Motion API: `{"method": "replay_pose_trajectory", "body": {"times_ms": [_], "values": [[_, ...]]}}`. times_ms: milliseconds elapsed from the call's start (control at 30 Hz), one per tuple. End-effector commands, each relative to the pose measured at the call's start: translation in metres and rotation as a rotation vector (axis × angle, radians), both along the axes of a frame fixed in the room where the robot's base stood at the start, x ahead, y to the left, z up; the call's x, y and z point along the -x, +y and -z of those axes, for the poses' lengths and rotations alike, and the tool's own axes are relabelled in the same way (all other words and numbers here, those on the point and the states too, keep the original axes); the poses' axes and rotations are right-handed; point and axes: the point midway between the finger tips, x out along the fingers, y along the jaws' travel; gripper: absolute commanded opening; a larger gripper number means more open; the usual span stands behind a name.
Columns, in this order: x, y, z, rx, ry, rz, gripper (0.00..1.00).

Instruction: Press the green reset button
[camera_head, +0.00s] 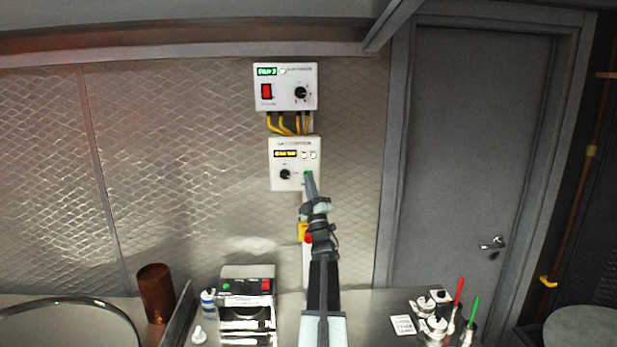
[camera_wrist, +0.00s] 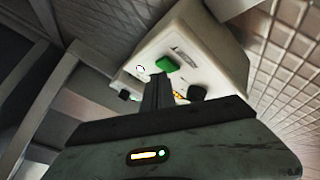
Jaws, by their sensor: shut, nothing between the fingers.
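The green button (camera_head: 308,173) is on the lower white wall box (camera_head: 279,147), at its lower right. My gripper (camera_head: 311,182) is shut and empty, its tip just below and in front of the button, hiding part of it. In the wrist view the green button (camera_wrist: 167,64) shows just beyond the tip of my shut gripper (camera_wrist: 158,77), on the pale box (camera_wrist: 215,50). I cannot tell whether the tip touches the button.
The lower box also carries a black knob (camera_head: 285,174) and a yellow display (camera_head: 285,154). Above it is another box (camera_head: 285,73) with a red switch (camera_head: 266,91); yellow cables (camera_head: 286,125) run between them. A counter device (camera_head: 247,272) and a copper cup (camera_head: 156,292) stand below.

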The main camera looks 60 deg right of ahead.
Motion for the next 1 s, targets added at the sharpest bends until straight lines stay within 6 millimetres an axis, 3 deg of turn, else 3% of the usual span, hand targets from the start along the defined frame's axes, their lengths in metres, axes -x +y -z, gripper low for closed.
{"method": "replay_pose_trajectory", "body": {"times_ms": [467,1000], "values": [[0.005,0.007,0.0,0.0,0.0,0.0,0.0],[0.034,0.046,0.0,0.0,0.0,0.002,0.0]]}}
